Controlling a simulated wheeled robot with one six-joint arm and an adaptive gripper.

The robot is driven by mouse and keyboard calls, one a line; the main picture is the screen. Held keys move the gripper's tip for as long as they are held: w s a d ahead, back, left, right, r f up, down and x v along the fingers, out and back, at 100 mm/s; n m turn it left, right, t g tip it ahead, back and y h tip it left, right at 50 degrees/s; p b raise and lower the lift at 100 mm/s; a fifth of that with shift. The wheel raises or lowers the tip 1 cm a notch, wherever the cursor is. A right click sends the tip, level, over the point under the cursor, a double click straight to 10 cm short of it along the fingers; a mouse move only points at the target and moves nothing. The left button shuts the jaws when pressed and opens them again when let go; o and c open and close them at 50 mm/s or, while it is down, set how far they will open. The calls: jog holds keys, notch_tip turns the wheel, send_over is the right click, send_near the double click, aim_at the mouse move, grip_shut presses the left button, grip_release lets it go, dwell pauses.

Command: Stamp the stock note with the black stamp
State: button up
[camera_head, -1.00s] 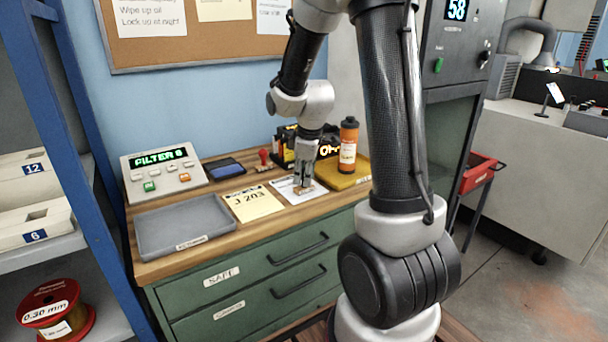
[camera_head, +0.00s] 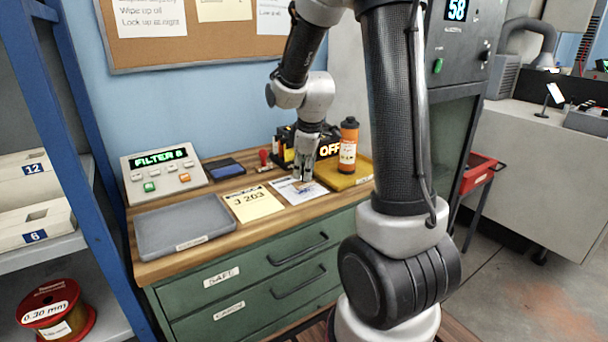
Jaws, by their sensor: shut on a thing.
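My gripper (camera_head: 303,172) points down just above a white note (camera_head: 284,188) on the wooden bench top. It is shut on a small dark thing, which I take to be the black stamp; the fingers hide most of it. A small brownish patch shows on the note under the fingertips; I cannot tell whether it is a print or the stamp's base. A yellow note (camera_head: 253,204) reading "J 203" lies to the left. I cannot read which one is the stock note. A dark blue ink pad (camera_head: 224,168) lies behind the notes.
A red-handled stamp (camera_head: 264,157) stands behind the notes. A grey tray (camera_head: 184,227) and a "FILTER" control box (camera_head: 163,172) are at the left. An orange bottle (camera_head: 348,146) stands on a yellow tray (camera_head: 345,178) at the right, beside a black device reading "OFF" (camera_head: 330,149).

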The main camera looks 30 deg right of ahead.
jog(key=shift+r, duration=2.55)
